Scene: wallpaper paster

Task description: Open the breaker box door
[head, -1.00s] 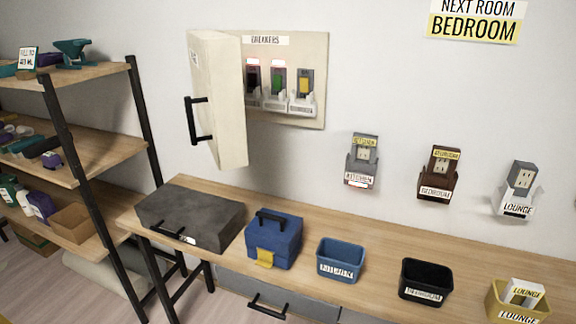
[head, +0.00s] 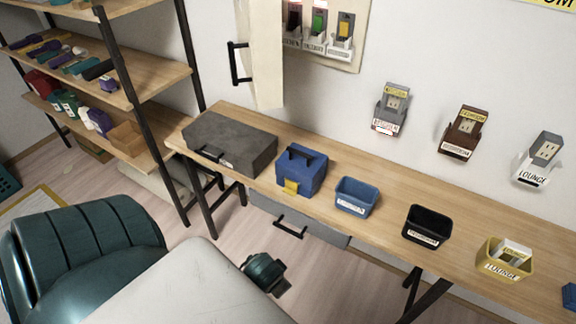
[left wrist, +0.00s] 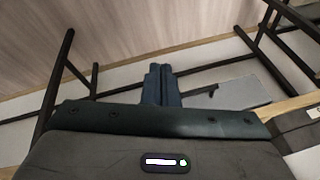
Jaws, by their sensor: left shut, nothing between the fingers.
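The breaker box (head: 357,45) is on the wall at the top of the head view, partly cut off. Its cream door (head: 262,60) stands swung out to the left of the box, with the breakers (head: 318,25) exposed beside it. The black door handle (head: 236,63) is on the door's left edge, and nothing touches it. My left gripper (left wrist: 161,72) shows in the left wrist view with its fingers together and empty. It is low, over the floor near the bench legs, well away from the door. My right gripper is not seen.
A wooden bench (head: 330,228) runs below the box, holding a grey case (head: 232,140), a blue toolbox (head: 303,172) and several bins. A shelf rack (head: 145,85) stands at the left. Wall holders (head: 392,108) hang at the right. Open floor lies between rack and bench.

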